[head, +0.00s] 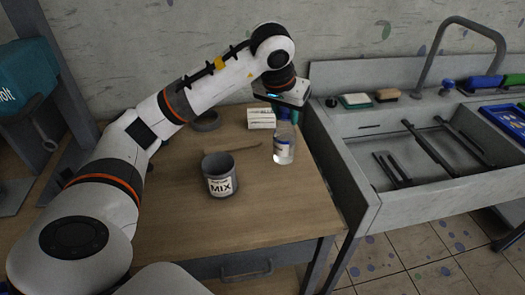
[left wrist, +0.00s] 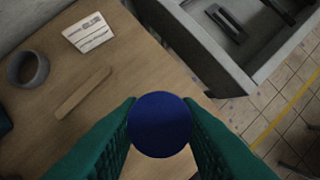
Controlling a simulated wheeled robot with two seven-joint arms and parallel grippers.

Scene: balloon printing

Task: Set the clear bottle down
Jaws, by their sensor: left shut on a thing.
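The clear bottle (head: 284,148) has a white label and stands upright at the right part of the wooden table, near the sink unit. In the head view its base appears at the tabletop, but I cannot tell whether it touches. My left gripper (head: 286,115) is above it, with green fingers shut on its top. In the left wrist view the round blue cap (left wrist: 160,124) sits between the two green fingers and hides the bottle's body. My right gripper is not in view.
A grey MIX cup (head: 220,184) stands left of the bottle on the wooden table (head: 270,220). A flat wooden stick (left wrist: 83,93), a white labelled box (left wrist: 89,33) and a grey ring (left wrist: 27,68) lie farther back. The sink unit (head: 335,165) borders the table's right edge.

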